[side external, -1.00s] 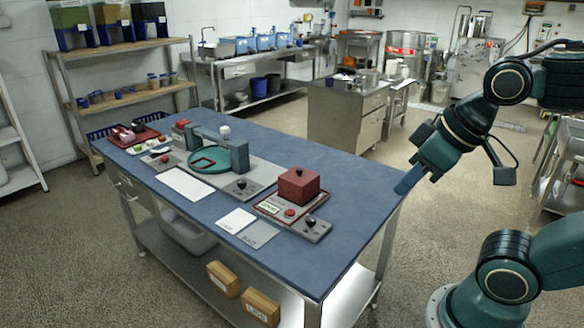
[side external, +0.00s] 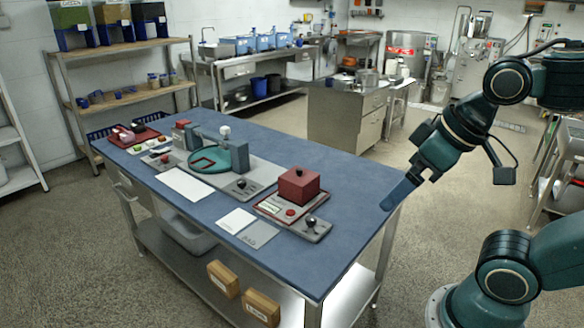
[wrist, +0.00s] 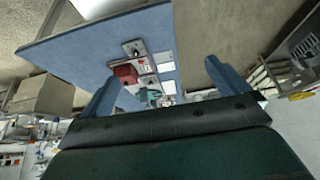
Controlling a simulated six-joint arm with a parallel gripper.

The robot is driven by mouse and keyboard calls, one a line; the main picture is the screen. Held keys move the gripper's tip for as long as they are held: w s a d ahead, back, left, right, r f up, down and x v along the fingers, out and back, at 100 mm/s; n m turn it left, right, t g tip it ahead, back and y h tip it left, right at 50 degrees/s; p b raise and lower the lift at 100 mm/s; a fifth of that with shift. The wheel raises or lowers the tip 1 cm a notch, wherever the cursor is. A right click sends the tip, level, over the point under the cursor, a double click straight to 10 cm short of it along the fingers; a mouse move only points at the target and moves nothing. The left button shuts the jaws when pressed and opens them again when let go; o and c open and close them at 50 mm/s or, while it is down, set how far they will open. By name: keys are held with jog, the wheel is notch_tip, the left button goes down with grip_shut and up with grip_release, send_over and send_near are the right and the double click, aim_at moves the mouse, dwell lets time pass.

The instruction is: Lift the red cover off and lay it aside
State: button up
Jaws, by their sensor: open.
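The red cover (side external: 299,186) is a box-shaped lid with a small dark knob on top. It sits on a grey base plate with a red border (side external: 270,208) near the right part of the blue table. The cover also shows in the wrist view (wrist: 125,74), beyond my fingers. My gripper (side external: 388,206) is off the table's right edge, to the right of the cover and well apart from it. In the wrist view my gripper (wrist: 158,80) has its two blue fingers wide apart with nothing between them.
The blue table (side external: 335,240) has bare room right of the cover. A grey panel with a black knob (side external: 311,223) adjoins the base plate. A green round dish in a grey machine (side external: 208,160) stands to the left. White and grey cards (side external: 236,220) lie in front.

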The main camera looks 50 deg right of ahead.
jog(key=w, duration=0.1)
jog(key=g, duration=0.1)
send_over(299, 174)
jog(key=s+d, duration=0.1)
jog(key=s, duration=0.4)
notch_tip(299, 174, down, 13)
jog(key=shift+x, duration=4.25)
jog(key=shift+w+d, duration=0.1)
jog(key=shift+w, duration=0.05)
jog(key=shift+x, duration=2.55)
